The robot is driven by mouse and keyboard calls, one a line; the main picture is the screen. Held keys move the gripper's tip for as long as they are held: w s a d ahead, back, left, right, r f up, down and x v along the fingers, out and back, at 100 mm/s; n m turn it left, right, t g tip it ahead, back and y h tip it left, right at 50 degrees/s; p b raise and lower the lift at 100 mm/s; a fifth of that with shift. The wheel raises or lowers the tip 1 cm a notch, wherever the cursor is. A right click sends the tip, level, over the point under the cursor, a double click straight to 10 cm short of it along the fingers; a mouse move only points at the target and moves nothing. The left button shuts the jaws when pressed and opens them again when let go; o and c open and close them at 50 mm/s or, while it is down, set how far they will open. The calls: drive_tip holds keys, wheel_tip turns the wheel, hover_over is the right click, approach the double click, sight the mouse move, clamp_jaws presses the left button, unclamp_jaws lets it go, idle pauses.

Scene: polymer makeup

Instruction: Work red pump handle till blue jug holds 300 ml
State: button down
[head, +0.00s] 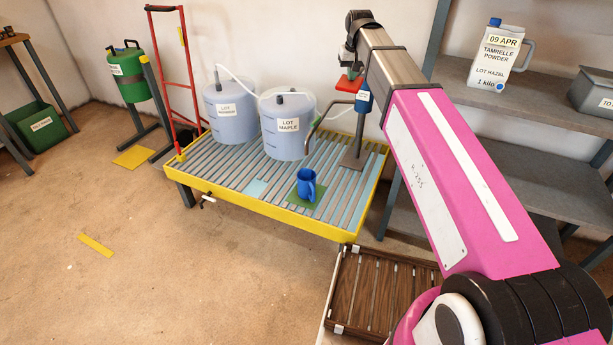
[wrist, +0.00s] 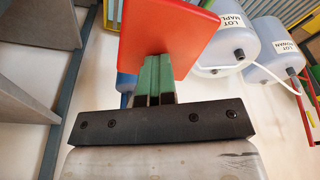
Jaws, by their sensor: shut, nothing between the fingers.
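The red pump handle (head: 349,84) is a flat red paddle beside the blue pump body (head: 363,101). It also fills the upper middle of the wrist view (wrist: 165,35). My gripper (head: 350,62) is just above the handle, its green fingers (wrist: 154,78) shut together with nothing between them and their tips at the red face. I cannot tell whether they touch it.
Two drums, one labelled LOT MAPLE (head: 287,142), stand on the yellow-edged table (head: 327,233), joined by a white hose. A red hand truck (head: 189,80) stands behind its left end. Shelves (head: 525,105) stand right. A wooden slatted crate (head: 378,292) lies in front.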

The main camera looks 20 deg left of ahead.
drive_tip(key=shift+f, duration=3.15)
wheel_tip(320, 180, up, 15)
drive_tip(key=shift+r, duration=0.15)
